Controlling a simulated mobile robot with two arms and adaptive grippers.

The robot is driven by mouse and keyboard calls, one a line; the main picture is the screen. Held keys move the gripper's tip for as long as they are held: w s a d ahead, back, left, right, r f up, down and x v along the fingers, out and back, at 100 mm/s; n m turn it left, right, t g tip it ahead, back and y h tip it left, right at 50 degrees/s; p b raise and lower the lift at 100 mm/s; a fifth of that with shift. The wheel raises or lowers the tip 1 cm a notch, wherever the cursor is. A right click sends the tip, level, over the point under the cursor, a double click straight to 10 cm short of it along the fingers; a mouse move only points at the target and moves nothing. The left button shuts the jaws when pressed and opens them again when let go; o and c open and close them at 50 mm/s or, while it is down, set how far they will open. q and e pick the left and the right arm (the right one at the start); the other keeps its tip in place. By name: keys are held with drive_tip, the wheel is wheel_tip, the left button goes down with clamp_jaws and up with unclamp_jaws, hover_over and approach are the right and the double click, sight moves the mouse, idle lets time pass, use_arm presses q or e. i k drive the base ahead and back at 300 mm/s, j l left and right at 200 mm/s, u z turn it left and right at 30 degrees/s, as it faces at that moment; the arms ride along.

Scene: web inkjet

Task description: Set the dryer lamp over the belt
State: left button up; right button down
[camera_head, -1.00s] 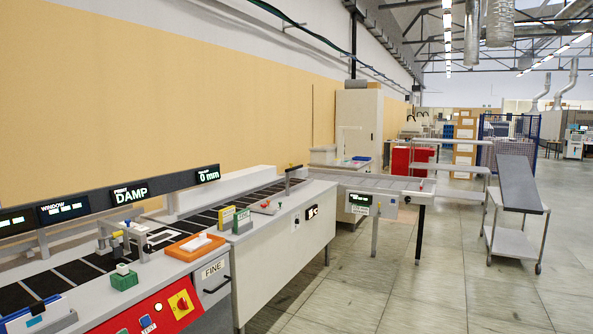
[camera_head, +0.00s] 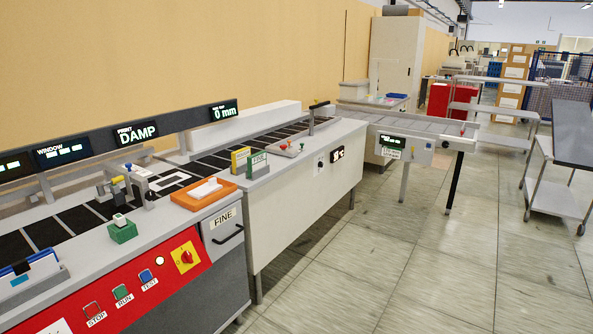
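The belt (camera_head: 78,219) runs from the lower left toward the back right, with dark panels along it. A bracket assembly with blue and yellow knobs (camera_head: 133,182) stands over the belt, near a white square outline. A dark-topped post (camera_head: 318,106) stands beside the belt's far end. I cannot tell which of these, if any, is the dryer lamp. A display above the belt reads PRINT DAMP (camera_head: 137,133), and another reads 0 mm (camera_head: 224,111). Neither of my grippers is in view.
An orange tray (camera_head: 180,198) and a green block (camera_head: 122,232) sit on the near ledge. The red panel (camera_head: 75,310) has STOP, RUN and TEST buttons. A roller table (camera_head: 415,126) continues beyond. A trolley (camera_head: 556,201) stands at right. The tiled floor between is open.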

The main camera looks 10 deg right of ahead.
sight(324, 109)
drive_tip(key=i+l+z, duration=0.35)
drive_tip(key=i, duration=0.6)
drive_tip(key=i+z, duration=0.4)
drive_tip(key=i, duration=1.05)
drive_tip(key=i+l+u, duration=0.1)
drive_tip(key=i, duration=0.45)
drive_tip(key=i+l+u, duration=0.1)
drive_tip(key=i, duration=0.45)
drive_tip(key=i+l, duration=0.15)
drive_tip(key=i, duration=0.4)
drive_tip(key=i+j+u, duration=0.15)
drive_tip(key=i+u, duration=0.35)
drive_tip(key=i, duration=0.15)
drive_tip(key=i+l+u, duration=0.15)
drive_tip(key=i+u, duration=0.3)
drive_tip(key=i, duration=0.2)
